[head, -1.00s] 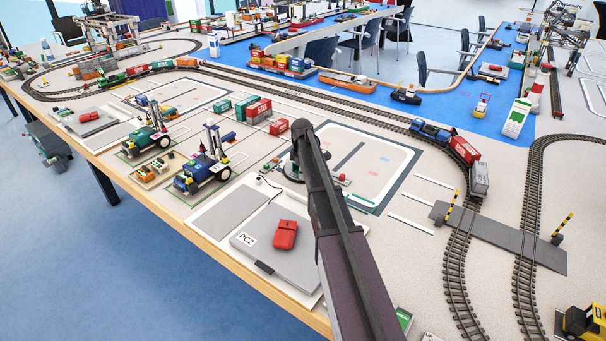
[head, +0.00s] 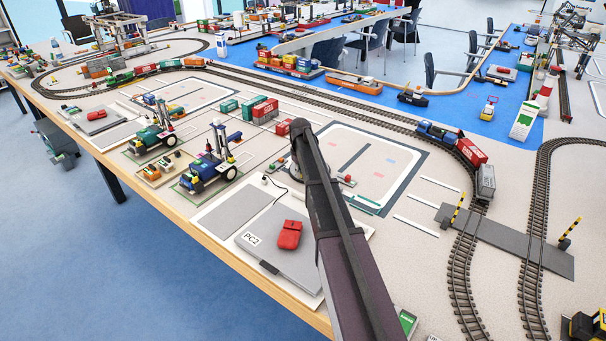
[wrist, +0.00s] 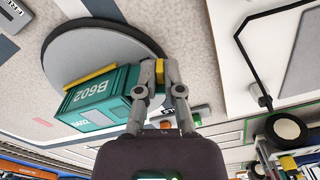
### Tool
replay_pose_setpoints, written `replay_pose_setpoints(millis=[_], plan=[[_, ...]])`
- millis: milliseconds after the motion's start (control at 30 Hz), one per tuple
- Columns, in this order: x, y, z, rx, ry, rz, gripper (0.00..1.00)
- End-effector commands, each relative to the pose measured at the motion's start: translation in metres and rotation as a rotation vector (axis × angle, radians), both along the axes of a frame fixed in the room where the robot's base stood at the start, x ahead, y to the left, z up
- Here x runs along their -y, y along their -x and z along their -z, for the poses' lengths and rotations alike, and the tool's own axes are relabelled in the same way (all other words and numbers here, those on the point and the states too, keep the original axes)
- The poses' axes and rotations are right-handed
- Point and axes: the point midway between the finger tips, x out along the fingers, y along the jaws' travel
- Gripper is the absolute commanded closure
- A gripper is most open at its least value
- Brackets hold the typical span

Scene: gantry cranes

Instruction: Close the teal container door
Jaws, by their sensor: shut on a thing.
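The teal container (wrist: 100,98), marked B602, sits on a round grey disc (wrist: 82,50) with a dark rim in the wrist view. A yellow strip (wrist: 91,77) runs along one of its edges. My gripper (wrist: 159,74) is at the container's right end, its fingers shut on a small yellow piece (wrist: 159,70) there. I cannot tell whether this piece belongs to the door, and the door's angle is not clear. In the head view my own arm hides the gripper and most of that spot.
Two toy vehicles (head: 208,169) (head: 154,138) stand left of my arm. A grey PC2 laptop (head: 274,256) with a red object (head: 290,235) on it lies in front. Other small containers (head: 265,110) stand behind. Rail tracks (head: 464,270) curve past on the right.

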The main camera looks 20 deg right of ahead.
Motion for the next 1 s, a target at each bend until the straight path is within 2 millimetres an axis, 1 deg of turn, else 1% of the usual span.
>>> replay_pose_setpoints(millis=[700,1000], plan=[[-0.003,-0.024,0.000,0.001,0.000,0.680,1.00],[-0.001,-0.031,0.000,0.000,0.000,0.925,1.00]])
